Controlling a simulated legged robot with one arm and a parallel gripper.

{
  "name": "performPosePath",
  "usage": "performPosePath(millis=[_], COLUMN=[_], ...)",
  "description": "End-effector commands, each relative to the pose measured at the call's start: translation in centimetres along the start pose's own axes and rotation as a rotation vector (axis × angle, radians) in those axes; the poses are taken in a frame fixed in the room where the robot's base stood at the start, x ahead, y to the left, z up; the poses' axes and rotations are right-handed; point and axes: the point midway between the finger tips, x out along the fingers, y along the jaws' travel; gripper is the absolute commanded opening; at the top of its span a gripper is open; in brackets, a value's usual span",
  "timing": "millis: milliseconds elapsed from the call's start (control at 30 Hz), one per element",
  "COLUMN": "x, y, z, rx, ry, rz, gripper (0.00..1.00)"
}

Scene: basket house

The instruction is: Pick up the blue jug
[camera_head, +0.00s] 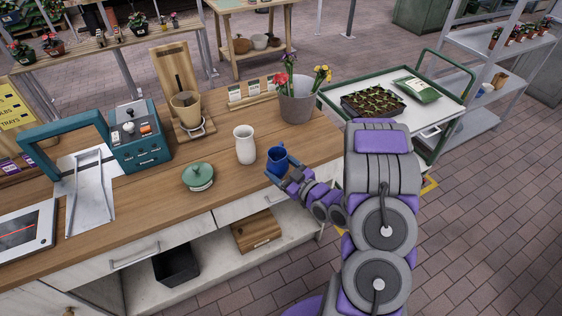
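The blue jug (277,157) stands upright on the wooden counter (225,185) near its front right edge, in the middle of the head view. My gripper (283,173) is at the near side of the jug, low against its body. The fingertips overlap the jug's lower part in the picture. The fingers are small and partly hidden, so I cannot tell whether they touch the jug or are closed on it.
A grey flower bucket (297,102) stands behind. A green-framed cart (437,114) is to the right. A teal machine (139,138) occupies the counter's left.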

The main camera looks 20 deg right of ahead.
Motion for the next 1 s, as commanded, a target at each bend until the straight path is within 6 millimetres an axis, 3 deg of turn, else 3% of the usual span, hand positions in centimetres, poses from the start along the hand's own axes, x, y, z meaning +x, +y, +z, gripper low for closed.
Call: performPosePath(millis=[400, 1000], x=[-1.2, -1.4], y=[-1.1, -1.3], z=[-0.5, -0.5], rx=[-0.001, -0.001], ry=[0.001, 0.000], rz=[0.001, 0.001], gripper=[0.31, 0.31])
